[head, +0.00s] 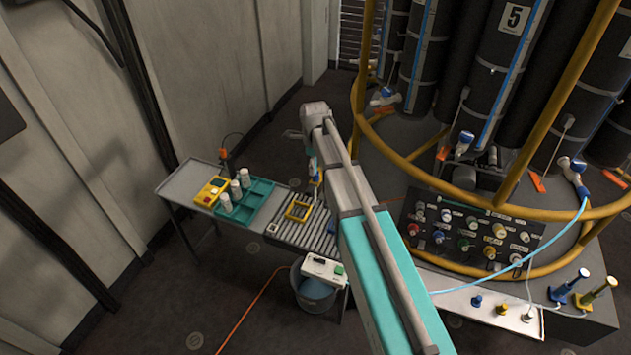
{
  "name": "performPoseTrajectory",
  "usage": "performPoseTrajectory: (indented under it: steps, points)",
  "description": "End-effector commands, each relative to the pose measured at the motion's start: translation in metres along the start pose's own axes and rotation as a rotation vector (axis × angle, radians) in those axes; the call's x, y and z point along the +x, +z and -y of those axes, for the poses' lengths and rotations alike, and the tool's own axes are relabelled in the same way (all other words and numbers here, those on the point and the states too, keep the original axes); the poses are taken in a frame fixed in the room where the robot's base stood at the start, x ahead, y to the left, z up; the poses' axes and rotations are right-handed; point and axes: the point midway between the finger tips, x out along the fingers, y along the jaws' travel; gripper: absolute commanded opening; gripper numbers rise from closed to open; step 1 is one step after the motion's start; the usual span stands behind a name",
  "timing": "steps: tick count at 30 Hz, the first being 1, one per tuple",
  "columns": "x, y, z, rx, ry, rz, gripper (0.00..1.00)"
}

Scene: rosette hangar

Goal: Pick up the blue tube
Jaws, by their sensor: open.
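My arm reaches away from the camera, and its grey wrist end hangs above the far end of the roller table. My gripper (309,150) is open, small and partly hidden by the arm; its fingertips are hard to make out. A small upright blue item (313,166) with yellow by it shows just under the wrist, beside the arm. I cannot tell whether it is the blue tube or whether it lies between the fingers. Another upright blue piece (569,285) stands at the lower right, beside a yellow one (598,291).
The roller table (312,236) holds a yellow frame (299,208), and beside it are a teal tray (258,196) with white containers and a yellow box (211,191). A yellow railing (480,209) rings dark cylinders at right. Floor at lower left is mostly clear.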

Motion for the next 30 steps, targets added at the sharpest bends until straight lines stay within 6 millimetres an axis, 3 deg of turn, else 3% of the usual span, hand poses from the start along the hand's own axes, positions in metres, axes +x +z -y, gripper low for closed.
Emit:
performPoseTrajectory:
  steps: [18, 30]
  points:
    - [0.046, -0.001, 0.004, 0.000, 0.000, 0.000, 0.78]
    - [0.049, -0.001, 0.004, 0.000, 0.000, 0.000, 0.78]
